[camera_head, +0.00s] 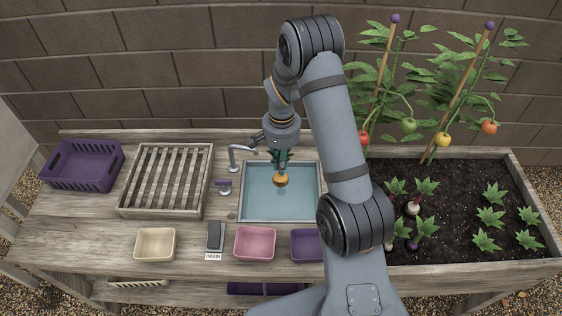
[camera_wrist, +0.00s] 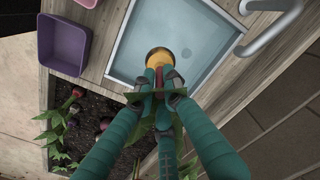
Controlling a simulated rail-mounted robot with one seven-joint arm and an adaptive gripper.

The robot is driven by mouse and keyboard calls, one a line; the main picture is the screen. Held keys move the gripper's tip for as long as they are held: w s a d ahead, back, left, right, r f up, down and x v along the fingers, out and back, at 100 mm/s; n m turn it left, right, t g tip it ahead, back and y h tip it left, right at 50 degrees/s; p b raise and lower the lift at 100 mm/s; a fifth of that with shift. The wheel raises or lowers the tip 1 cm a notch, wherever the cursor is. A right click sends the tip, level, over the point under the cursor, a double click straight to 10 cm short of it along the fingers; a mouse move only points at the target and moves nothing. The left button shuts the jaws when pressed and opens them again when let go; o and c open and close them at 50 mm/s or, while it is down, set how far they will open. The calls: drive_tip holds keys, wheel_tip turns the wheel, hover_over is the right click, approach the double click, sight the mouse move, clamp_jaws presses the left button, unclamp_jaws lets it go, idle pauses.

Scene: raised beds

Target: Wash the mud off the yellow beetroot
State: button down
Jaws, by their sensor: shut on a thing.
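The yellow beetroot (camera_head: 280,181) hangs below my gripper (camera_head: 281,160) over the sink (camera_head: 241,205), which holds bluish water. In the wrist view the beetroot (camera_wrist: 160,58) shows as a yellow-orange round with a darker patch at its far end. My gripper (camera_wrist: 160,92) is shut on its leafy top, and green leaves stick out around the fingers. Whether the beetroot touches the water is hard to tell. The tap (camera_head: 236,154) stands at the sink's left edge with its spout near the basin.
A slatted wooden rack (camera_head: 124,190) and a purple crate (camera_head: 62,178) stand left. Cream (camera_head: 155,244), pink (camera_head: 255,243) and purple (camera_head: 306,244) tubs line the front, with a drain switch (camera_head: 214,236) among them. A planted soil bed (camera_head: 455,185) lies right, with tomato plants behind.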

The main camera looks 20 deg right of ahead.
wheel_tip(320, 180, down, 18)
drive_tip(key=b, duration=1.6)
drive_tip(key=shift+f, duration=0.15)
drive_tip(key=shift+s+d+b, duration=0.15)
drive_tip(key=shift+s+d, duration=0.1)
drive_tip(key=shift+d, duration=0.55)
drive_tip(key=shift+s+d+b, duration=0.2)
drive_tip(key=shift+s+d, duration=0.1)
drive_tip(key=shift+d, duration=0.55)
drive_tip(key=shift+s+d+b, duration=0.15)
drive_tip(key=shift+s+d, duration=0.1)
drive_tip(key=shift+d, duration=0.55)
drive_tip(key=w+a, duration=0.3)
drive_tip(key=a, duration=0.6)
drive_tip(key=shift+w+a+b, duration=0.15)
drive_tip(key=shift+a+b, duration=0.1)
drive_tip(key=shift+b, duration=0.2)
drive_tip(key=s+d+b, duration=0.1)
drive_tip(key=s+d, duration=0.2)
drive_tip(key=d, duration=0.6)
drive_tip(key=shift+s+d, duration=0.15)
drive_tip(key=shift+d, duration=0.1)
